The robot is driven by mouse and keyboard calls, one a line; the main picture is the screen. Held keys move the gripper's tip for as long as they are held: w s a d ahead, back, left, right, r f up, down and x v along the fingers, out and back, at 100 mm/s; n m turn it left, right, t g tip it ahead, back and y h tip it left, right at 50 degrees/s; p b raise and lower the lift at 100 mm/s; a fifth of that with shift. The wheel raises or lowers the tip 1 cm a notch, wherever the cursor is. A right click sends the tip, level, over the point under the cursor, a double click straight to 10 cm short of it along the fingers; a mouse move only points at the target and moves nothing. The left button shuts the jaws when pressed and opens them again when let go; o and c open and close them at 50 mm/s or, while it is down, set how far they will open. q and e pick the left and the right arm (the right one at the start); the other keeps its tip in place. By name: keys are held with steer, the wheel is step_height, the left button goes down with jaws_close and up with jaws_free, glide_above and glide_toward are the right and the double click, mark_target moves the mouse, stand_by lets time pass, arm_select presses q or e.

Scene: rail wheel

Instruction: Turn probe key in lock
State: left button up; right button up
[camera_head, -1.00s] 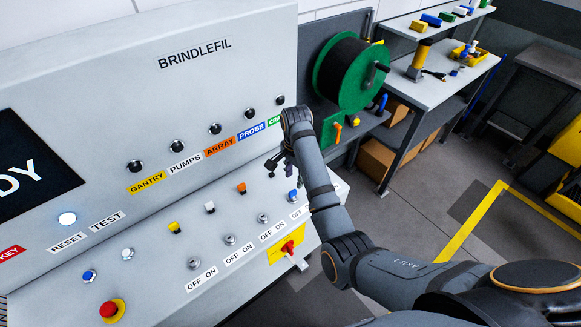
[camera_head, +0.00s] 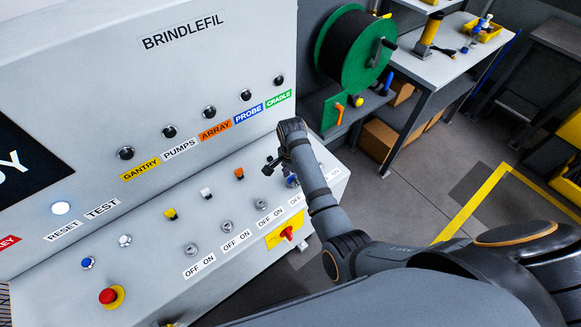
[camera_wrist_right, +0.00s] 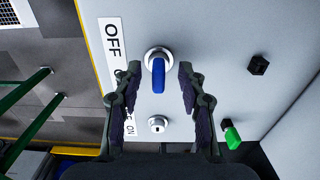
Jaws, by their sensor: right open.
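The blue probe key (camera_wrist_right: 158,78) sits in a round silver lock (camera_wrist_right: 158,56) on the console's sloped panel. Its blue grip runs up and down in the right wrist view, beside the word OFF. My right gripper (camera_wrist_right: 159,85) is open, one finger on either side of the key, with visible gaps to it. In the head view my right gripper (camera_head: 279,168) is over the right end of the panel, and the blue key (camera_head: 292,181) is partly hidden by it. The PROBE label (camera_head: 249,111) is blue. My left gripper is not in view.
An empty lock (camera_wrist_right: 158,124) and a green key (camera_wrist_right: 232,136) are close by. A black holder (camera_wrist_right: 258,65) stands empty. Yellow (camera_head: 171,214), white (camera_head: 206,193) and orange (camera_head: 239,173) keys stand along the panel. A red switch (camera_head: 288,232) is near the front edge.

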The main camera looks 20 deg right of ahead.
steer(key=shift+s+a, duration=0.1)
steer(key=shift+c, duration=0.7)
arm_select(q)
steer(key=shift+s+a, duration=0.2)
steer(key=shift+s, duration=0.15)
arm_select(e)
jaws_close()
steer(key=m, duration=0.5)
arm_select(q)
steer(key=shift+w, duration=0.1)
arm_select(e)
steer(key=shift+m, duration=1)
steer(key=shift+m, duration=1.7)
